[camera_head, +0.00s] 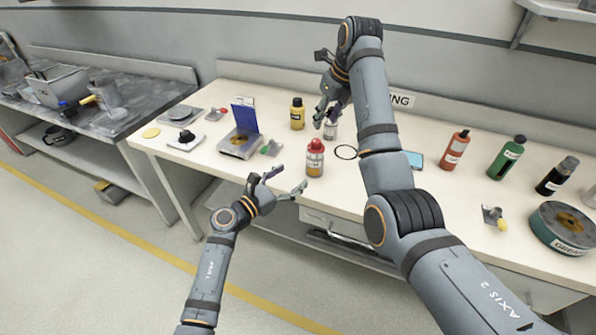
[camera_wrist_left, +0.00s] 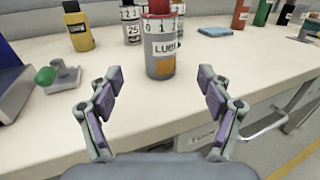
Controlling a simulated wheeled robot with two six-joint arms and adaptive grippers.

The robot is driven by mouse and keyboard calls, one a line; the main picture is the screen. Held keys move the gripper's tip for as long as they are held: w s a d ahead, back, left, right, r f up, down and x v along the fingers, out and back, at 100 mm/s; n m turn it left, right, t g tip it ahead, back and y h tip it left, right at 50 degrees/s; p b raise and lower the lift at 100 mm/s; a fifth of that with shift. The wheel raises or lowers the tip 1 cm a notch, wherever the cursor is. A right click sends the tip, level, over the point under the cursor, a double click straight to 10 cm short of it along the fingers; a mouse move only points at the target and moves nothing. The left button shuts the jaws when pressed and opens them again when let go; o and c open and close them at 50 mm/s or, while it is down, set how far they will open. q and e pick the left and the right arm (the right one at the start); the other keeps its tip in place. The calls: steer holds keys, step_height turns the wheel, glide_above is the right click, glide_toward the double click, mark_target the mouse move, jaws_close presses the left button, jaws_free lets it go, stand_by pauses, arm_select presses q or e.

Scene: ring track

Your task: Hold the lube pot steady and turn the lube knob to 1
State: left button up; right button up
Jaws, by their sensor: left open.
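The lube pot (camera_head: 315,163) is a grey pot with an orange patch and a red knob (camera_head: 315,144) on top. It stands upright near the bench's front edge. In the left wrist view the pot (camera_wrist_left: 162,50) shows its "LUBE" label and a scale reading 0, 1 and more; the knob is mostly cut off. My left gripper (camera_head: 291,179) is open and empty in front of the pot, with its fingers (camera_wrist_left: 160,78) spread to either side of the view and apart from it. My right gripper (camera_head: 325,119) hangs behind the pot, above a grey container; its jaw opening is unclear.
Red, green and black bottles stand at the right. A drawer handle (camera_wrist_left: 264,126) juts from the bench front.

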mark_target(309, 164)
arm_select(q)
steer(key=x, duration=0.8)
steer(key=shift+w+d, duration=0.2)
steer(key=shift+w, duration=0.1)
steer(key=shift+c, duration=0.4)
